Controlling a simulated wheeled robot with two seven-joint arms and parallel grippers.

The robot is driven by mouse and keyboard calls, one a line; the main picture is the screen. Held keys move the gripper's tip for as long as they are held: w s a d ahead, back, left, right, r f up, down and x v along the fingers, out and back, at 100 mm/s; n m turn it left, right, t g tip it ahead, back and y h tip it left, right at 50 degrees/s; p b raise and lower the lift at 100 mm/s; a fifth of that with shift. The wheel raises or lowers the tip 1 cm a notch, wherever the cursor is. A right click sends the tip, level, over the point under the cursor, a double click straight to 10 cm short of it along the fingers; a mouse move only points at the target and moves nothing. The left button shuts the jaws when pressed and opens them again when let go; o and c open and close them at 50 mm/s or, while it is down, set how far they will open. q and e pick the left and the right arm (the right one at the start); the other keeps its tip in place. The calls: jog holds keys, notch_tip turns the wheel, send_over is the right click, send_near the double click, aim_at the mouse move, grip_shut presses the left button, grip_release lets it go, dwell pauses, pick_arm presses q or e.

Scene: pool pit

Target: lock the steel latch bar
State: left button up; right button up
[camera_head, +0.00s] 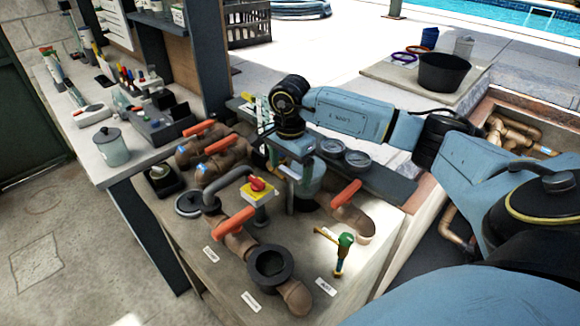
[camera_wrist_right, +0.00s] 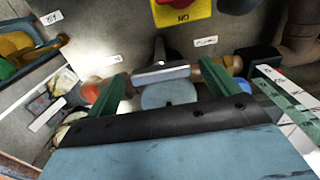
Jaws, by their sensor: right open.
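My right gripper (camera_head: 297,176) reaches down over the pipe bench, and its arm comes in from the right. In the right wrist view its two green fingers (camera_wrist_right: 162,74) are spread apart. A grey steel bar with a flat light plate (camera_wrist_right: 161,72), which looks like the latch bar, shows between and just beyond the fingertips; I cannot tell whether they touch it. In the head view the gripper hides most of that spot, and I cannot make out the bar clearly. My left gripper is not in view.
A red knob on a yellow box (camera_head: 258,190) stands close left of the gripper; its yellow plate also shows in the wrist view (camera_wrist_right: 183,10). Brown pipes with orange handles (camera_head: 233,223) surround it. A green-topped valve (camera_head: 345,243) stands at the front right. Round gauges (camera_head: 358,160) lie behind.

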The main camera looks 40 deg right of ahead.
jog(key=shift+c, duration=1)
jog(key=c, duration=0.8)
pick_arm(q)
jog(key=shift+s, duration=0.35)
